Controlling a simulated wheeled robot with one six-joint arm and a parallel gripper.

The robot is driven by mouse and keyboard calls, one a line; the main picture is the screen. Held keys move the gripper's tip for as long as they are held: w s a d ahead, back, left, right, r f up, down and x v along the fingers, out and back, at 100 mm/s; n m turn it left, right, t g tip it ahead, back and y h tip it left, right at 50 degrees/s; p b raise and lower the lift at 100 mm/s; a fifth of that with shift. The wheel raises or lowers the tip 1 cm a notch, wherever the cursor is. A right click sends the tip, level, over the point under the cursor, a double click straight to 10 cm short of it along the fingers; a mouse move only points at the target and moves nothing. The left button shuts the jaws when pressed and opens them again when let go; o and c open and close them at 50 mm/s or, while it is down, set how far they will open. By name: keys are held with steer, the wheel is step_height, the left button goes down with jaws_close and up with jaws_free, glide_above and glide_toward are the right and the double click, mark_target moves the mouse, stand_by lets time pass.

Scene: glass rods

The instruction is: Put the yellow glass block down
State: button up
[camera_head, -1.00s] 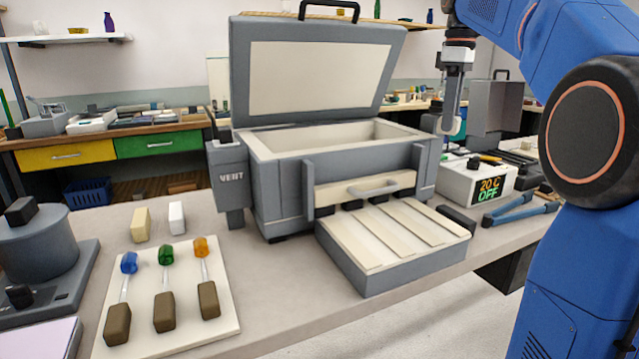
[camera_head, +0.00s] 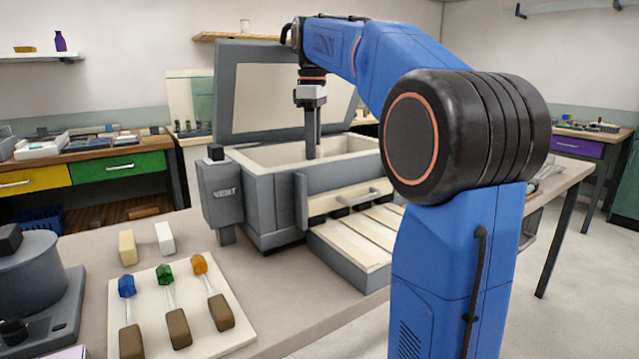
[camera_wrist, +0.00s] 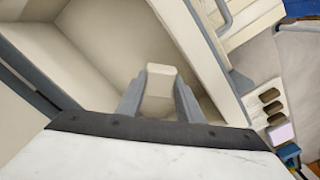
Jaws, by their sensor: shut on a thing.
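My gripper (camera_head: 312,152) hangs pointing down into the open top of the grey kiln-like box (camera_head: 268,190). The wrist view shows its fingers (camera_wrist: 158,100) shut on a pale cream block (camera_wrist: 158,80), with the box's cream-lined inside around it. I cannot tell from the view whether the block touches the floor of the box. In the head view the held block is hidden by the box. A separate pale yellow block (camera_head: 127,247) stands on the bench, left of a white block (camera_head: 165,238).
The box's lid (camera_head: 245,95) stands open behind my gripper. A board (camera_head: 150,280) holds tools with blue, green and orange glass tips. A low slatted tray (camera_head: 350,245) sits in front of the box. A grey round device (camera_head: 28,275) stands at the left.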

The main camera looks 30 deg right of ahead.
step_height(320, 180, down, 10)
steer(key=shift+r, duration=0.2)
steer(key=shift+w+d+f, duration=0.2)
steer(key=shift+w+d, duration=0.05)
steer(key=shift+d, duration=0.35)
steer(key=shift+w+d+f, duration=0.15)
steer(key=shift+w+d, duration=0.15)
steer(key=shift+d, duration=0.35)
steer(key=shift+w+d+f, duration=0.2)
steer(key=shift+w+d, duration=0.05)
steer(key=shift+d, duration=0.35)
steer(key=shift+f, duration=0.2)
steer(key=o, duration=1.1)
step_height(320, 180, up, 12)
steer(key=shift+r, duration=0.15)
